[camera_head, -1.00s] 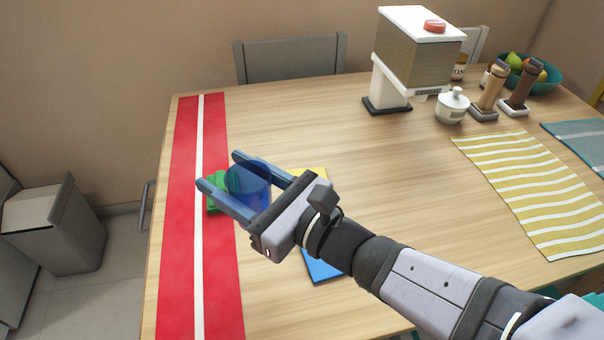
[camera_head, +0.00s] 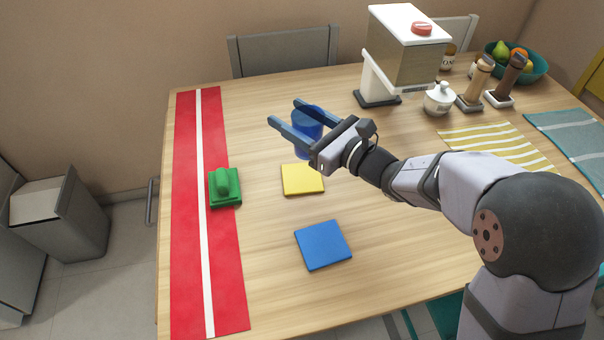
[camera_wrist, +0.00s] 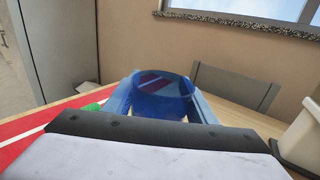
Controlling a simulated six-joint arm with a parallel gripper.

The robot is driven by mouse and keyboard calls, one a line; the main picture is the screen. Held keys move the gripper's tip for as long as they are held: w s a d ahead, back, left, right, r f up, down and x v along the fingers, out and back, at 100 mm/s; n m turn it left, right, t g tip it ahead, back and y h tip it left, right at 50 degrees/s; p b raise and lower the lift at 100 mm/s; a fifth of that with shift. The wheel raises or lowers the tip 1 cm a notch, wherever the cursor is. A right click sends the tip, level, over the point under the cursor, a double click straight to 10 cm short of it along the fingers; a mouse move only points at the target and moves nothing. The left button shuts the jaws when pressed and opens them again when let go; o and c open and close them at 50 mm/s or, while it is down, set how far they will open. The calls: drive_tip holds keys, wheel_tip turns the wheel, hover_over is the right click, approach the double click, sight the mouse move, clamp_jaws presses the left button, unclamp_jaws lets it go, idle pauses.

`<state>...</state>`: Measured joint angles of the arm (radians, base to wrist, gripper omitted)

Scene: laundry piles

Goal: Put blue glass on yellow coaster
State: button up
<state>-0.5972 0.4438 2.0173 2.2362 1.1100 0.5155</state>
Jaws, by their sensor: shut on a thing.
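The blue glass (camera_head: 308,122) is see-through and upright between the fingers of my gripper (camera_head: 289,113). My gripper is shut on it. In the wrist view the glass (camera_wrist: 162,95) fills the space between both fingers. In the head view the glass appears just behind the yellow coaster (camera_head: 302,180), a flat square on the wooden table. The glass seems to be held above the table, though the exact gap cannot be told. The yellow coaster is fully visible and bare. It does not show in the wrist view.
A blue square coaster (camera_head: 323,245) lies in front of the yellow one. A green block-like object with a knob (camera_head: 224,187) sits on the red runner (camera_head: 186,250) at left. A dispenser (camera_head: 402,55) stands at the back right, beside a white sugar pot (camera_head: 439,98).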

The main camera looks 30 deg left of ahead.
drive_tip(key=shift+s+a+r+g, duration=0.1)
drive_tip(key=shift+s+r+g, duration=0.05)
drive_tip(key=shift+r, duration=0.3)
drive_tip(key=shift+s+a+r+g, duration=0.1)
drive_tip(key=shift+s+r+g, duration=0.05)
drive_tip(key=shift+r, duration=0.25)
drive_tip(key=n+g, duration=0.1)
hover_over(289, 169)
drive_tip(key=shift+f+b, duration=0.45)
drive_tip(key=shift+f, duration=4.05)
drive_tip(key=shift+f, duration=0.1)
drive_tip(key=shift+f, duration=0.15)
drive_tip(key=o, duration=1.2)
